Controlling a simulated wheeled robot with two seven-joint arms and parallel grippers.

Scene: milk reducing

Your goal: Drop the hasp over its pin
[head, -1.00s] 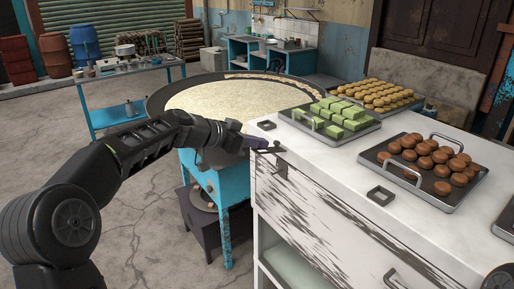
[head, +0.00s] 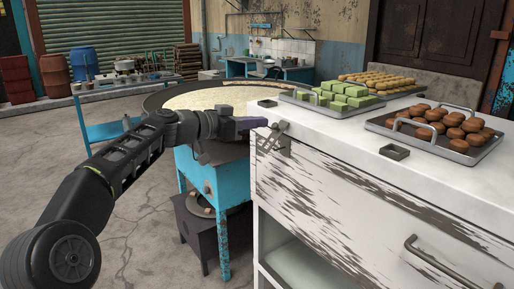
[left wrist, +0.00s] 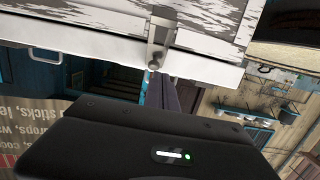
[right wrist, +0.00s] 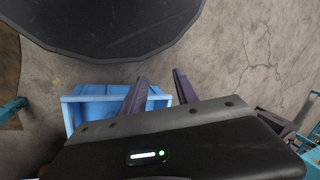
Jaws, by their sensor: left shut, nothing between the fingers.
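The metal hasp (head: 272,135) is at the upper left corner of the white scratched cabinet (head: 330,190), by the countertop edge. In the left wrist view the hasp (left wrist: 159,35) is a grey strap lying across the scratched front, with a small round part at its end near the edge. I cannot make out the pin clearly. My left gripper (head: 258,122) is shut and empty, its purple fingers just left of the hasp; whether they touch it I cannot tell. My right gripper (right wrist: 157,85) shows only in its wrist view, open and empty, pointing toward the floor.
Trays of green sweets (head: 345,95), brown sweets (head: 445,125) and yellow sweets (head: 375,85) stand on the countertop. A square dark fitting (head: 394,151) is nearer. A wide pan (head: 215,95) on a blue stand (head: 222,190) is close behind my left arm.

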